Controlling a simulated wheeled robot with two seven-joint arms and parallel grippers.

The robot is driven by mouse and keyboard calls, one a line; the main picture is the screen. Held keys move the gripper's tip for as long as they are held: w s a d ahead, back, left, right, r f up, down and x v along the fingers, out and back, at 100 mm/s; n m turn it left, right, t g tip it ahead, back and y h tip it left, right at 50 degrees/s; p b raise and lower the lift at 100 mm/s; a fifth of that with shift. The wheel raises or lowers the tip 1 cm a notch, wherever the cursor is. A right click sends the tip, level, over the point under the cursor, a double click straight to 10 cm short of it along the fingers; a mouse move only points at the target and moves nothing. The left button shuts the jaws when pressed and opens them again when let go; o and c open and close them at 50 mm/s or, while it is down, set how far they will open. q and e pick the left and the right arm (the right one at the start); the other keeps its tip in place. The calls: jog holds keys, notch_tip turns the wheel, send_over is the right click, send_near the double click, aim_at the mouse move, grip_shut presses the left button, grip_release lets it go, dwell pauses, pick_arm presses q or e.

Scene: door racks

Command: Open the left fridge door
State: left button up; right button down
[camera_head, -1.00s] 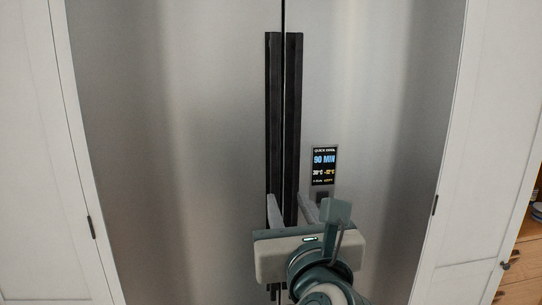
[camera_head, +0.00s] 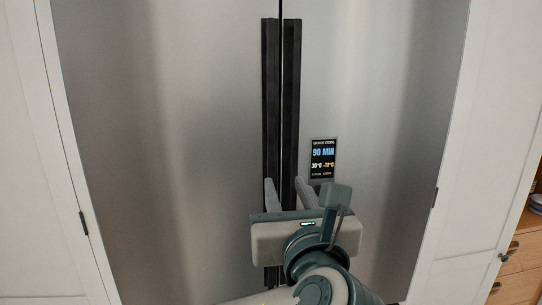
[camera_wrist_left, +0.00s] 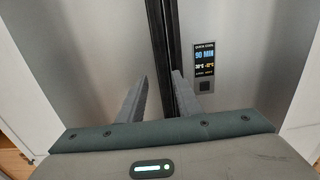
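The left fridge door (camera_head: 165,130) is a closed steel panel, level with the right fridge door (camera_head: 380,110). Its dark vertical handle (camera_head: 270,90) stands beside the right door's handle (camera_head: 291,90) at the centre seam. My left gripper (camera_head: 285,184) is open in front of the lower part of the handles. In the left wrist view, the left handle (camera_wrist_left: 157,35) passes between the gripper's fingers (camera_wrist_left: 160,78). The right finger overlaps the right handle (camera_wrist_left: 173,35). I cannot tell whether either finger touches a handle. My right gripper is not in view.
A lit display (camera_head: 323,160) is on the right door, just right of the gripper. White cabinet panels (camera_head: 25,150) flank the fridge on both sides. Wooden drawers (camera_head: 522,250) show at the far right. The steel left of the handles is clear.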

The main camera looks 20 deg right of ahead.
aim_at(272, 156)
pick_arm(q)
jog(key=w+p, duration=0.1)
jog(key=w, duration=0.4)
jog(key=w+d+p, duration=0.1)
jog(key=w+p, duration=0.1)
jog(key=w, duration=0.3)
jog(key=w+d+p, duration=0.1)
jog(key=w+p, duration=0.1)
jog(key=w, duration=0.2)
jog(key=shift+w+d+r, duration=0.1)
jog(key=shift+w+d, duration=0.15)
jog(key=shift+w, duration=0.15)
jog(key=shift+w+d+p, duration=0.1)
jog(key=shift+w+p, duration=0.3)
jog(key=shift+w, duration=0.3)
grip_shut()
